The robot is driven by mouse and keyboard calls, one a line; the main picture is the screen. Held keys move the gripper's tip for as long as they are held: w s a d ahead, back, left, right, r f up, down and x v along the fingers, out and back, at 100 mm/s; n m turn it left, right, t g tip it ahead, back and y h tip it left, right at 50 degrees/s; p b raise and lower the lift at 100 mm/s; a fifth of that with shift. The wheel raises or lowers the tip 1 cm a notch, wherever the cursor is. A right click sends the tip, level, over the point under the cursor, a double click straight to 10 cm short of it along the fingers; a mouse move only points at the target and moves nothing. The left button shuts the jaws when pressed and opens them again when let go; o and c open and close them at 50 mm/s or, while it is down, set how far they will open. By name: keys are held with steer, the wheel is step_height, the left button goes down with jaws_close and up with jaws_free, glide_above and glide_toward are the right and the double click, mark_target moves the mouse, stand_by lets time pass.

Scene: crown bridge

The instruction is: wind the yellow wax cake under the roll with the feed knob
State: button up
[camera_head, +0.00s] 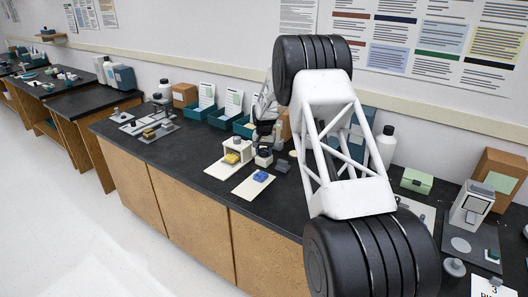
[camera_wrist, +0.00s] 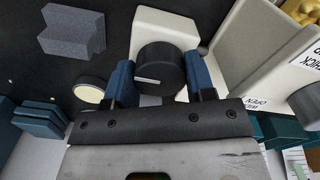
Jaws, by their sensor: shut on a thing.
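My gripper (camera_wrist: 160,80) is shut on the black feed knob (camera_wrist: 160,66), one blue finger on each side. The knob carries a pale index line and sits on a cream block (camera_wrist: 150,22). In the head view my gripper is small and partly hidden behind my arm, near the block's dark knob (camera_head: 264,152). The yellow wax cake (camera_head: 232,158) sits on a cream base beside a cream frame (camera_head: 238,146), left of the knob. A yellow thing (camera_wrist: 302,9) shows at the wrist view's top right corner, cut off. The roll cannot be made out clearly.
A blue lump (camera_head: 261,176) lies on a cream board in front. In the wrist view a grey stepped block (camera_wrist: 72,32) and a round pale-faced piece (camera_wrist: 90,92) lie left; a grey knob (camera_wrist: 307,104) is right. Teal bins (camera_head: 222,117) stand behind.

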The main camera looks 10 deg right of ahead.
mark_target(264, 150)
steer(key=shift+m, duration=1.9)
steer(key=o, duration=0.9)
steer(key=shift+r, duration=0.15)
steer(key=shift+r, duration=3.75)
